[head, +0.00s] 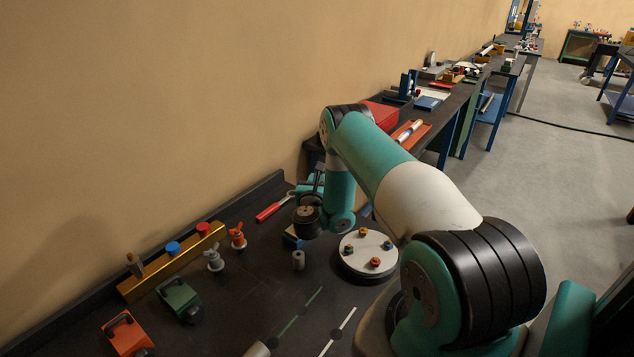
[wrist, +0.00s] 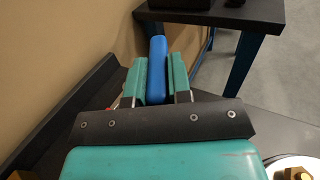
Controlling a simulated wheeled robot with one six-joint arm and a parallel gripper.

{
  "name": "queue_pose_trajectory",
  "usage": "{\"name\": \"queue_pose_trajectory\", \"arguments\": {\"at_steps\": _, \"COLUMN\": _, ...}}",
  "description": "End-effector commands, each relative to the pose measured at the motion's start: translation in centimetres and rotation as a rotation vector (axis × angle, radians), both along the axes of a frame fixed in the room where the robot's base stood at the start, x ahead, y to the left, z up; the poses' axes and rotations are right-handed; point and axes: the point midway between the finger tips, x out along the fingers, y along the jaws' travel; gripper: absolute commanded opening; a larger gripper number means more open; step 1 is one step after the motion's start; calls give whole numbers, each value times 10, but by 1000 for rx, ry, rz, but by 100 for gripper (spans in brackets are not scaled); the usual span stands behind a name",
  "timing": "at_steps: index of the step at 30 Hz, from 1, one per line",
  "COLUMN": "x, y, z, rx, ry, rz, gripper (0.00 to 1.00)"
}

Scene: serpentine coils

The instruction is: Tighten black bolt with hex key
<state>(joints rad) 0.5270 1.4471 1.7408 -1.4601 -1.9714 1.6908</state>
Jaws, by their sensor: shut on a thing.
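My gripper (wrist: 160,80) shows in the wrist view with its two teal fingers closed on a long blue piece (wrist: 157,62), which looks like a tool handle. I cannot tell whether it is the hex key, as the rest of it is hidden. In the head view my gripper (head: 314,184) is partly hidden by my wrist and points away over the back of the bench. A round white-topped disc (head: 352,268) stands to the right of my wrist, with several coloured bolt-like heads on it. I cannot make out a black bolt among them.
A red-handled tool (head: 272,209) lies near the wall. A brass rail (head: 190,254) with knobs, a green block (head: 178,297) and an orange block (head: 125,334) stand at the left. Another table (wrist: 214,12) lies ahead.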

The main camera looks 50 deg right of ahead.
Motion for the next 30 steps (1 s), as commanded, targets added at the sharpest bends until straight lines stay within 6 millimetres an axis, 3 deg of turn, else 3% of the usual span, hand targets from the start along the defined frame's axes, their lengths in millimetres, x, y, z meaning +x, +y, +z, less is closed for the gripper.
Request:
{"name": "queue_pose_trajectory", "arguments": {"at_steps": 6, "x": 0, "y": 0, "z": 11, "rx": 0, "ry": 0, "rz": 0, "gripper": 0}}
{"name": "queue_pose_trajectory", "arguments": {"at_steps": 18, "x": 1, "y": -1, "z": 13, "rx": -1, "ry": -2, "rz": 11, "gripper": 0}}
{"name": "queue_pose_trajectory", "arguments": {"at_steps": 25, "x": 7, "y": -3, "z": 39, "rx": -5, "ry": -4, "rz": 184, "gripper": 0}}
{"name": "queue_pose_trajectory", "arguments": {"at_steps": 30, "x": 3, "y": -2, "z": 46, "rx": -5, "ry": -2, "rz": 260, "gripper": 0}}
